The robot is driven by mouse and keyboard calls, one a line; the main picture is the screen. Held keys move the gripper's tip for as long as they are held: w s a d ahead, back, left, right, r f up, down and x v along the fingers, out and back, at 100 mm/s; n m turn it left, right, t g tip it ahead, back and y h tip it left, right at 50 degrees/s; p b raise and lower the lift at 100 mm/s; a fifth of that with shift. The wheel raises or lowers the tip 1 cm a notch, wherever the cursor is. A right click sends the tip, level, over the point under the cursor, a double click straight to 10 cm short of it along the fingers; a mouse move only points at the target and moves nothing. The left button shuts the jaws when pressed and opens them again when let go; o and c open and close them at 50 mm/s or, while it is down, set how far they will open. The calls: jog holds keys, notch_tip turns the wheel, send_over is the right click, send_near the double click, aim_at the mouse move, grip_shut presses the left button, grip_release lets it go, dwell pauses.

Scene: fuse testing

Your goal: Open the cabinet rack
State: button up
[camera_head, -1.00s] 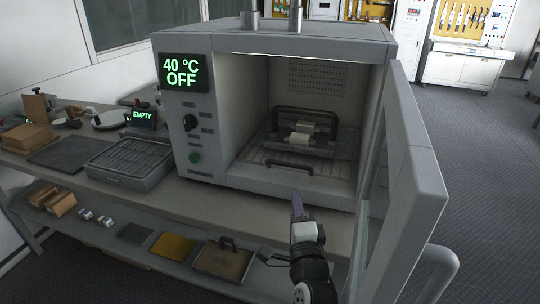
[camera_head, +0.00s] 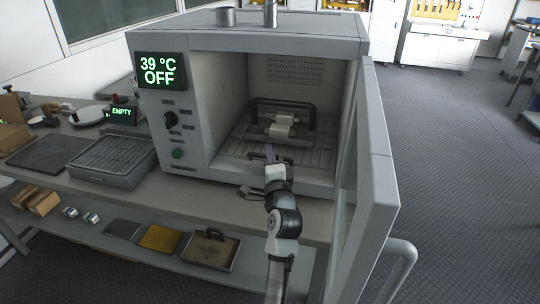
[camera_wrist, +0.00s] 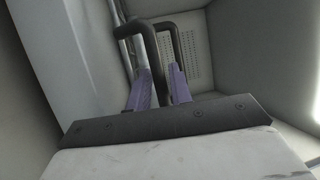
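The grey oven-like cabinet (camera_head: 250,45) stands on the bench with its door (camera_head: 375,165) swung open to the right. Inside is a slatted rack (camera_head: 312,160) with a dark handle (camera_head: 287,158) at its front edge. My gripper (camera_head: 269,151) reaches in from the front at that handle and partly hides it. In the wrist view, a dark bent bar (camera_wrist: 150,40) shows between and beyond my two purple fingers (camera_wrist: 159,80). The fingers are apart; I cannot tell whether they touch the bar.
A holder with a dark handle (camera_head: 283,103) and a white cylinder (camera_head: 282,127) sits on the rack. The cabinet display (camera_head: 160,71) reads 39 °C OFF. A grey ribbed tray (camera_head: 110,160) is left of the cabinet. Open floor (camera_head: 460,150) lies to the right.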

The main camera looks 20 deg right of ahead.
grip_shut()
jog(key=shift+s, duration=0.1)
dwell(0.3)
